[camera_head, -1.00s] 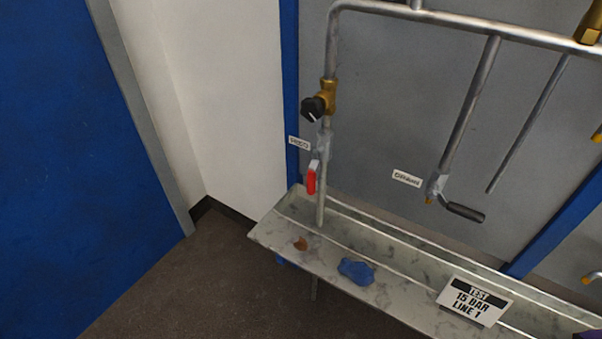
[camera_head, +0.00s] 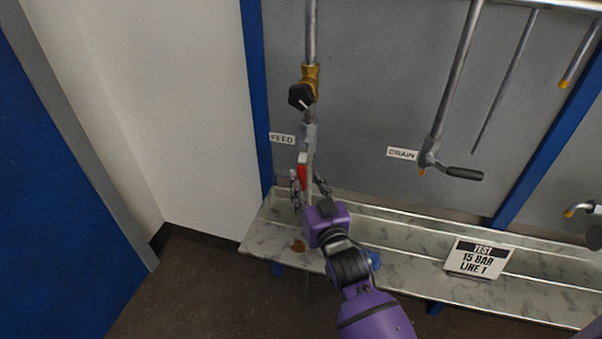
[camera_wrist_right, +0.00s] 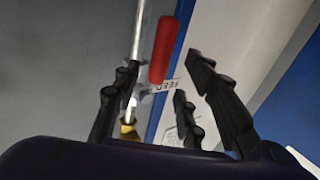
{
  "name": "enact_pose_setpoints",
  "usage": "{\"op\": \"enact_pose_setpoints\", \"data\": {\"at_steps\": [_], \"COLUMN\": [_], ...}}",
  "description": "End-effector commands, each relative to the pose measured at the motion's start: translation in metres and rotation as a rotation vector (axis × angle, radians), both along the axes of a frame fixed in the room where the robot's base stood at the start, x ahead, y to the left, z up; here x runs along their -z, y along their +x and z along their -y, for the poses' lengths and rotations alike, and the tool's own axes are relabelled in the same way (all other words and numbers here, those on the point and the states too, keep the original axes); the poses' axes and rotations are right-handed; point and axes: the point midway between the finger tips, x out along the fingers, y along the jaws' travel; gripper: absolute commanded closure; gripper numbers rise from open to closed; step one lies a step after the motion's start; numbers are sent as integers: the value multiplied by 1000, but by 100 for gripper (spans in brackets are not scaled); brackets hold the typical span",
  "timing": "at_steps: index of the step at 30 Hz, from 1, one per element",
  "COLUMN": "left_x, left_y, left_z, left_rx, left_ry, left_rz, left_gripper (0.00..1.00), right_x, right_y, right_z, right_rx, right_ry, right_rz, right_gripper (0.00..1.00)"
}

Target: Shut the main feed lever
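The feed lever (camera_head: 302,171) has a red handle hanging down along the vertical feed pipe, below a grey valve body (camera_head: 309,136) and beside the FEED label (camera_head: 282,139). My right gripper (camera_head: 309,180) is open just below and around the lower part of the handle, its lower end partly hidden by the fingers. In the right wrist view the red handle (camera_wrist_right: 164,50) shows between the spread fingers of the right gripper (camera_wrist_right: 163,66); I cannot tell whether they touch it. My left gripper is not in view.
A brass valve with a black knob (camera_head: 302,96) sits above the lever. The DRAIN valve with its dark handle (camera_head: 463,173) is to the right. A metal trough (camera_head: 410,238) runs below, bearing a TEST sign (camera_head: 479,258). A blue cloth (camera_head: 374,260) is mostly hidden by my arm.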

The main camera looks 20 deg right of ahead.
Motion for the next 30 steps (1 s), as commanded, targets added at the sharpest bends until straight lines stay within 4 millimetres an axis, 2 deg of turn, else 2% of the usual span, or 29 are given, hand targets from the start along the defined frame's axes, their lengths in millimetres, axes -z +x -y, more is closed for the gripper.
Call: {"op": "enact_pose_setpoints", "data": {"at_steps": [3,9,20,28,30], "left_x": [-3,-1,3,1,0], "left_y": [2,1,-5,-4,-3], "left_z": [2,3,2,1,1], "left_rx": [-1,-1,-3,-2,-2], "left_ry": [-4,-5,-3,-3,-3], "left_rz": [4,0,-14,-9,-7], "left_gripper": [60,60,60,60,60], "right_x": [-3,-2,0,0,0], "right_y": [22,45,50,50,50], "right_z": [0,0,0,0,0], "right_rx": [-1,-1,0,-1,-1], "right_ry": [-1,0,0,0,0], "right_rz": [3,2,0,0,0], "right_gripper": [61,61,61,97,100]}}
